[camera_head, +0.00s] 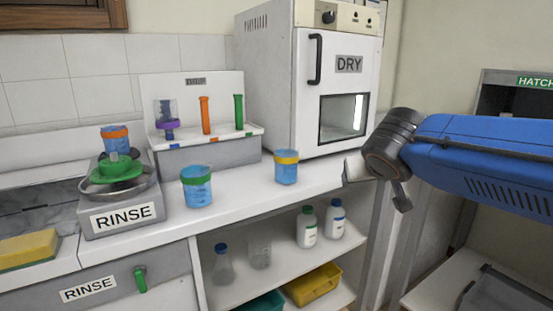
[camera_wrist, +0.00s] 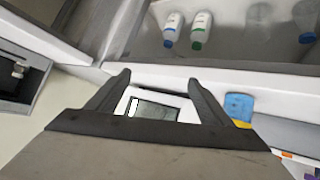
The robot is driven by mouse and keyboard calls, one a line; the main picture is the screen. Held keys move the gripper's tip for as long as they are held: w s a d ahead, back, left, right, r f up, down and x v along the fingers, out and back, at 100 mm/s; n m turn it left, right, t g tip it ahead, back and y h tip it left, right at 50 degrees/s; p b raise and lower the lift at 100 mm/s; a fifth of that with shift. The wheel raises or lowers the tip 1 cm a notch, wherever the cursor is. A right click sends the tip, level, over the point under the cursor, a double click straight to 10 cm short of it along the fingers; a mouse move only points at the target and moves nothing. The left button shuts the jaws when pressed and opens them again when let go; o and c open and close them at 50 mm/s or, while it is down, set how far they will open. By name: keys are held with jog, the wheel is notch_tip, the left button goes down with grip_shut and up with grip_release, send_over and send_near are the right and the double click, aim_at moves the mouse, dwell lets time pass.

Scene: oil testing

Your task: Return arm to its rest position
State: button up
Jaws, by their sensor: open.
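My gripper (camera_wrist: 158,78) is open, with its two dark fingers apart and nothing held between them in the wrist view. In the head view my blue arm reaches in from the right, and its dark wrist is in front of the right side of the white DRY oven (camera_head: 340,95). The oven's window (camera_wrist: 155,110) shows beyond the fingers in the wrist view. A blue cup with a yellow band (camera_head: 286,168) stands on the counter left of my gripper; it also shows in the wrist view (camera_wrist: 238,106).
A blue cup with a green band (camera_head: 197,188) stands on the counter (camera_head: 240,200). A rack (camera_head: 210,152) holds colored tubes behind. White bottles (camera_head: 307,228) stand on the lower shelf. A HATCH unit (camera_head: 530,82) is at the right.

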jog(key=s+d+f+g+y, duration=0.1)
jog(key=s+d+f+g, duration=0.2)
jog(key=s+f, duration=0.7)
jog(key=s+d+f+g+y, duration=0.1)
jog(key=s+d+f, duration=0.3)
jog(key=s+f, duration=0.6)
jog(key=s+g, duration=0.1)
jog(key=s, duration=0.2)
jog(key=shift+s+g, duration=0.4)
